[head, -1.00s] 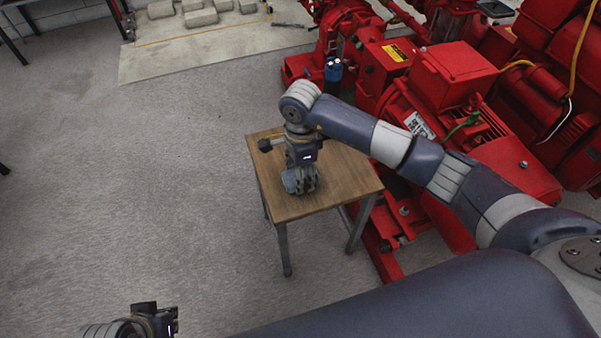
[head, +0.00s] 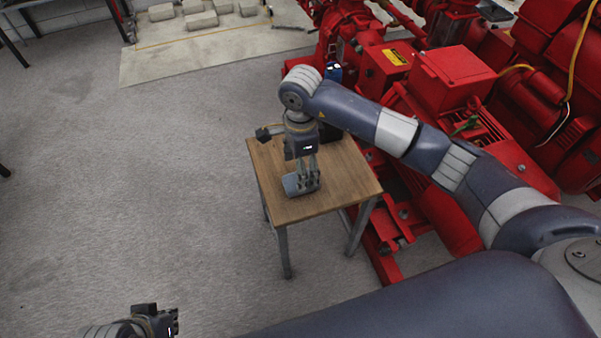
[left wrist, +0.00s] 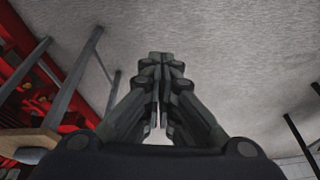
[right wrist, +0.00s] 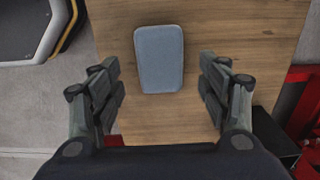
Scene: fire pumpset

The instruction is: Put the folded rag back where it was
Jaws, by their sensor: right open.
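The folded rag (right wrist: 159,58) is a flat blue-grey rounded rectangle lying on the small wooden table (right wrist: 232,28). In the head view the rag (head: 291,186) lies near the table's left-middle, partly hidden by my right gripper (head: 308,187). My right gripper is open and empty, above the table; in the right wrist view its fingers (right wrist: 162,90) stand apart on either side of the rag, clear of it. My left gripper is at the bottom left of the head view (head: 158,308), away from the table. In the left wrist view its fingers (left wrist: 161,62) are together with nothing visible between them.
Red pump machinery (head: 455,75) stands close behind and right of the table. A dark object (head: 329,132) is at the table's back edge, partly hidden by my arm. Grey blocks (head: 201,19) lie on a pale slab at the back.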

